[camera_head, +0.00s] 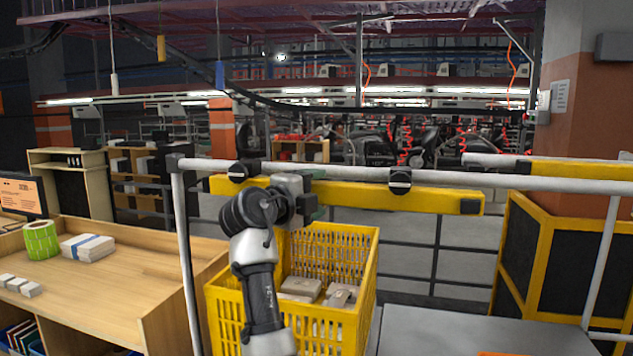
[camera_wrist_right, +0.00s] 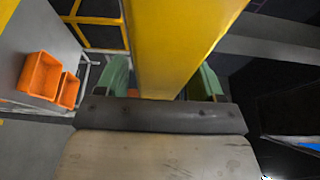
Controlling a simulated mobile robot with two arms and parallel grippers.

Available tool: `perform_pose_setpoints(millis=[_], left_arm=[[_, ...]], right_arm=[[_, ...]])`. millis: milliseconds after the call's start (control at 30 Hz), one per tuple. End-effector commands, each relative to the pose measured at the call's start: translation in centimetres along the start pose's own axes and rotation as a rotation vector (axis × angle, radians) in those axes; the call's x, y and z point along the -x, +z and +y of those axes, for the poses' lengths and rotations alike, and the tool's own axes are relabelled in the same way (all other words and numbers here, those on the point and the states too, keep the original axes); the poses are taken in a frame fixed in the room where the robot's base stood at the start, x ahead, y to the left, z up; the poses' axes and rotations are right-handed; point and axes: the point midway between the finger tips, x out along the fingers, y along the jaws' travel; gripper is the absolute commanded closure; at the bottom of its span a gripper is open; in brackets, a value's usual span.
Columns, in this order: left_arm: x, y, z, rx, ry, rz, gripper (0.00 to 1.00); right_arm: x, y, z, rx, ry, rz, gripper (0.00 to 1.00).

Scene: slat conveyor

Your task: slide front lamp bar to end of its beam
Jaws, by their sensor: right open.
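The front lamp bar (camera_head: 400,196) is a long yellow bar hanging under a pale grey beam (camera_head: 530,181) by two black round clamps (camera_head: 400,181). It lies left of the middle of the beam, its left end near the corner post. My right gripper (camera_head: 310,195) is at the bar's left half, between the two clamps. In the right wrist view its green fingers (camera_wrist_right: 163,80) stand open on either side of the yellow bar (camera_wrist_right: 178,45). Whether they touch it I cannot tell. My right arm hides part of the bar's lower left. My left gripper is out of view.
A yellow crate (camera_head: 368,270) with packages stands below the bar. A wooden bench (camera_head: 110,285) is at left. Another yellow bar (camera_head: 585,171) hangs at far right. The beam right of the bar is bare up to the right post. Orange bins (camera_wrist_right: 38,75) show in the wrist view.

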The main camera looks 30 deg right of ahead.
Motion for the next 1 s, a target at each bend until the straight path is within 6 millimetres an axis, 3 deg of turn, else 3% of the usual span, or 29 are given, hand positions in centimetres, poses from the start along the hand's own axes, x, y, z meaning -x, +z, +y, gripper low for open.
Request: perform_pose_setpoints(millis=[400,833,1000], left_arm=[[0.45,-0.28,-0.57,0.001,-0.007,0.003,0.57],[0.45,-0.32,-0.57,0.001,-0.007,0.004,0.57],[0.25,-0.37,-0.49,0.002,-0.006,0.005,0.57]], right_arm=[[-0.97,0.04,0.11,0.0,0.0,-0.002,0.32],[-0.95,0.03,0.14,0.001,0.001,-0.001,0.98],[-1.29,-0.09,0.23,0.002,0.001,0.0,1.0]])
